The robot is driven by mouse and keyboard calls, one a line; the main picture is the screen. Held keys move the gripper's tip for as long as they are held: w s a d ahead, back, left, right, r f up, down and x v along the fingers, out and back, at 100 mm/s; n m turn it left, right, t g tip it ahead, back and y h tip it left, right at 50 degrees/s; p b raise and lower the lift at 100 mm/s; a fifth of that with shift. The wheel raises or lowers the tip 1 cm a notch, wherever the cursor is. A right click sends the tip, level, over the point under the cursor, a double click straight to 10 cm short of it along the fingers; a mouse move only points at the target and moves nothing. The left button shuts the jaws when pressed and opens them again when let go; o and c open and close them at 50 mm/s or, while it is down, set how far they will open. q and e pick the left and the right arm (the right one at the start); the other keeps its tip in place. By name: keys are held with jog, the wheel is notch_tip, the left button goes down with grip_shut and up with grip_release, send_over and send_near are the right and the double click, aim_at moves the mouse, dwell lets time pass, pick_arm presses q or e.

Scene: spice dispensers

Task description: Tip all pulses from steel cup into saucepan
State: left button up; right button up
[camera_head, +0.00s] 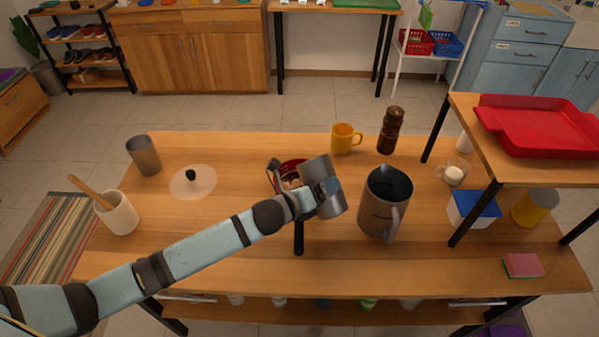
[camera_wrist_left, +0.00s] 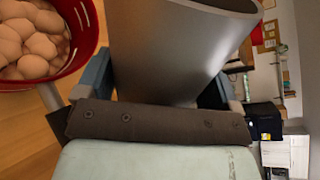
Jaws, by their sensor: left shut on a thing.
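The steel cup (camera_head: 315,171) is a plain grey metal cylinder, held tilted above the table at the red saucepan (camera_head: 291,167). My left gripper (camera_head: 326,190) is shut on the cup, with a finger on each side of it in the wrist view (camera_wrist_left: 160,60). The saucepan is partly hidden behind the cup and my wrist; its dark handle (camera_head: 299,240) points toward the front. In the wrist view the saucepan (camera_wrist_left: 88,52) holds several pale brown rounded pulses, beside the cup. The inside of the cup is mostly hidden. My right gripper is not in view.
A large grey jug (camera_head: 378,213) stands close right of the cup. A yellow mug (camera_head: 343,139) and a brown grinder (camera_head: 390,132) stand behind. A lid (camera_head: 194,183), another metal cup (camera_head: 144,156) and a utensil pot (camera_head: 117,213) are at left. The front left table is clear.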

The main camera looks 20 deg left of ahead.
pick_arm(q)
jog(key=shift+f+m+t+b, duration=0.3)
jog(key=shift+f+m+b, duration=0.55)
jog(key=shift+b, duration=0.1)
jog(key=shift+s+d+r+m, duration=0.25)
jog(key=shift+r+m, duration=0.1)
jog(key=shift+r, duration=0.1)
jog(key=shift+s+d+r+m+t, duration=0.1)
jog(key=shift+d+r+m+t, duration=0.15)
jog(key=shift+m, duration=0.25)
jog(key=shift+s+d+f+m+y, duration=0.15)
jog(key=shift+f+m+y, duration=0.15)
jog(key=shift+m, duration=0.1)
jog(key=shift+s+d+r+m+t, duration=0.15)
jog(key=shift+r+m+t, duration=0.15)
jog(key=shift+r+m, duration=0.15)
jog(key=shift+s+d+r+m+t, duration=0.1)
jog(key=shift+r+m+t, duration=0.2)
jog(key=shift+m, duration=0.15)
jog(key=shift+s+d+m+b, duration=0.1)
jog(key=shift+m+b, duration=0.25)
jog(key=shift+m, duration=0.05)
jog(key=shift+s+f+m+b, duration=0.1)
jog(key=shift+f+m+b, duration=0.15)
jog(key=shift+m+b, duration=0.15)
jog(key=shift+d+m, duration=0.15)
jog(key=shift+m, duration=0.15)
notch_tip(320, 180, up, 5)
jog(key=p, duration=0.5)
jog(key=shift+r, duration=0.15)
